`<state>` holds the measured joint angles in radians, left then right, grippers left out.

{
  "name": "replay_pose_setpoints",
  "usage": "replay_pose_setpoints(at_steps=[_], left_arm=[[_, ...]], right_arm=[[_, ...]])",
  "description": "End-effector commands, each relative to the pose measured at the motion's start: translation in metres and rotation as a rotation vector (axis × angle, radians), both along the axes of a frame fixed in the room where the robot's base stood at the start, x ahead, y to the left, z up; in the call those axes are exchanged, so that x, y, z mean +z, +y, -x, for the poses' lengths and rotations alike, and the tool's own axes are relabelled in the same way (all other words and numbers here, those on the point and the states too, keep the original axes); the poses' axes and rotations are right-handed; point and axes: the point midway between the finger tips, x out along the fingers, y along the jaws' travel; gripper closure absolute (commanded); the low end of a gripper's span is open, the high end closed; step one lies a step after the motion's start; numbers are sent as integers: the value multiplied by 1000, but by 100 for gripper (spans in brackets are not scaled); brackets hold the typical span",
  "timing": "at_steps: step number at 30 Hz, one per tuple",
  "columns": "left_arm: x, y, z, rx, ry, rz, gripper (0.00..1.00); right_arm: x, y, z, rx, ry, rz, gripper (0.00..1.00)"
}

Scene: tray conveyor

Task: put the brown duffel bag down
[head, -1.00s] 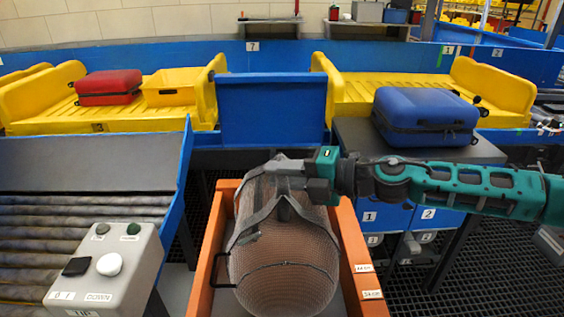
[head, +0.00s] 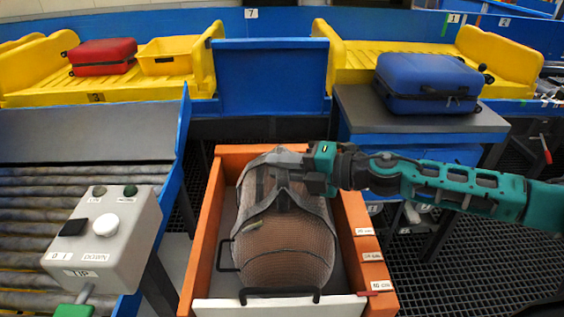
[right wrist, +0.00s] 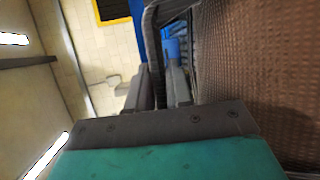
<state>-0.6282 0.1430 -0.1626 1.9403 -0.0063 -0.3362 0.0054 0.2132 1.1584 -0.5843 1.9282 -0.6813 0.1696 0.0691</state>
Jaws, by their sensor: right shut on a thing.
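The brown duffel bag (head: 285,248) has a textured body with grey straps. In the head view it is within the walls of an orange sizing box (head: 205,235) with a white front edge. Whether it rests on the box's floor is hidden. My right gripper (head: 296,172) is at the top of the bag, shut on its grey strap. In the right wrist view the bag's brown side (right wrist: 260,80) fills the right, and the gripper's fingers (right wrist: 160,88) close around a dark strap. My left gripper is not in view.
A grey control box (head: 110,240) and roller conveyor (head: 60,215) stand left. A blue suitcase (head: 428,80) lies on a grey-topped stand at right. Yellow trays behind hold a red suitcase (head: 103,55) and a yellow bin (head: 168,55). Dark grating floor lies at right.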

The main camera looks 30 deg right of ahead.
Motion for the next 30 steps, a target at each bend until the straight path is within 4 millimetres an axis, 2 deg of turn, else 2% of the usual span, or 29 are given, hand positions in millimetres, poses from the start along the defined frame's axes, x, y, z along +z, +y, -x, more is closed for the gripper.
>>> replay_pose_setpoints(at_steps=[1, 4, 5, 12, 22, 30], left_arm=[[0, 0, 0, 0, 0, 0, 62], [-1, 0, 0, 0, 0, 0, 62], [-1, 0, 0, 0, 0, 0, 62], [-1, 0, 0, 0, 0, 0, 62], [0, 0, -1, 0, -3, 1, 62], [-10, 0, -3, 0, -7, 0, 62]], right_arm=[[5, 0, -1, -1, -9, -2, 100], [2, 0, -1, -1, -9, -2, 100], [-2, 0, 0, 0, 0, 0, 77], [-1, 0, 0, 0, 0, 0, 54], [0, -1, 1, 0, 1, 0, 54], [0, -15, 16, -4, 4, -1, 54]])
